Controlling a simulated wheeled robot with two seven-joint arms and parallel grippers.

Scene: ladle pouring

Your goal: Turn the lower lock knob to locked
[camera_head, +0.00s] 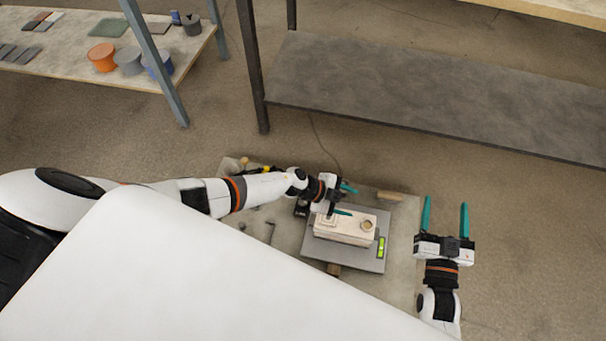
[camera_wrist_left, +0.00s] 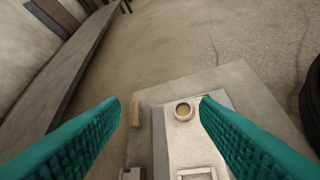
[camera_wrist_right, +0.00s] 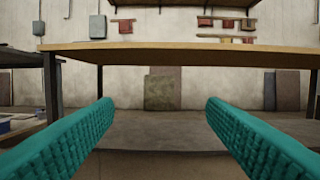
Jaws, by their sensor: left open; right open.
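I cannot make out a lock knob in any view. A cream block (camera_head: 344,229) with a round cup (camera_head: 367,225) on its top sits on a grey plate (camera_head: 372,262). My left gripper (camera_head: 347,200) is open and empty, above the block's back left part. In the left wrist view, the cup (camera_wrist_left: 183,111) shows between the open fingers, nearer the right one. My right gripper (camera_head: 446,203) is open and empty, to the right of the plate and clear of it. The right wrist view shows nothing between its fingers.
The plate lies on a low bench (camera_head: 405,215) with a green level vial (camera_head: 381,247) at its right edge. Hand tools lie at the left. A grey shelf (camera_head: 430,85) stands behind. A side table holds an orange pot (camera_head: 102,57). Floor right of the bench is clear.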

